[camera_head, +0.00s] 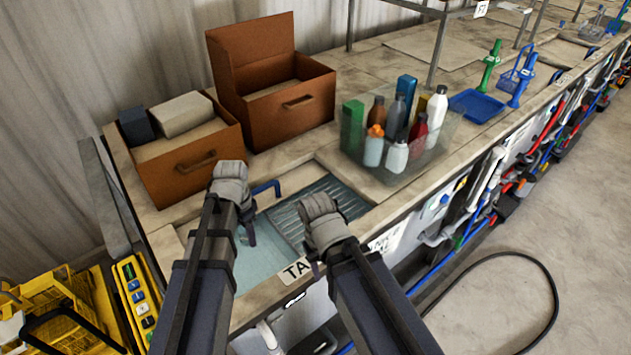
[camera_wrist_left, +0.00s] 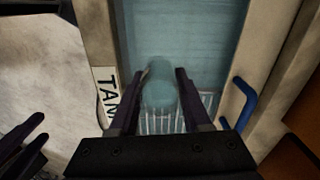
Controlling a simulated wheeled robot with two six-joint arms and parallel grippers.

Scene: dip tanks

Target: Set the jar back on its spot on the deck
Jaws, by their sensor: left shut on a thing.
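My left gripper (camera_wrist_left: 160,92) is shut on a clear, bluish glass jar (camera_wrist_left: 160,88), which sits between its two dark fingers in the left wrist view. The jar is over the water-filled tank (camera_wrist_left: 195,30); I cannot tell whether it touches the water. In the head view my left gripper (camera_head: 248,234) is above the tank (camera_head: 262,258), and the jar is hidden or too faint to make out there. The pale stone deck (camera_head: 340,160) surrounds the tank. My right gripper (camera_head: 314,267) is at the tank's front edge, its fingers apart and empty in the left wrist view (camera_wrist_left: 30,142).
A ribbed metal grid (camera_head: 285,222) lies at the tank. A blue handle (camera_head: 265,187) stands at its back edge. Brown boxes (camera_head: 285,118) stand behind, and a clear bin (camera_head: 435,135) of bottles is at the right. A yellow crate (camera_head: 50,310) is at lower left.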

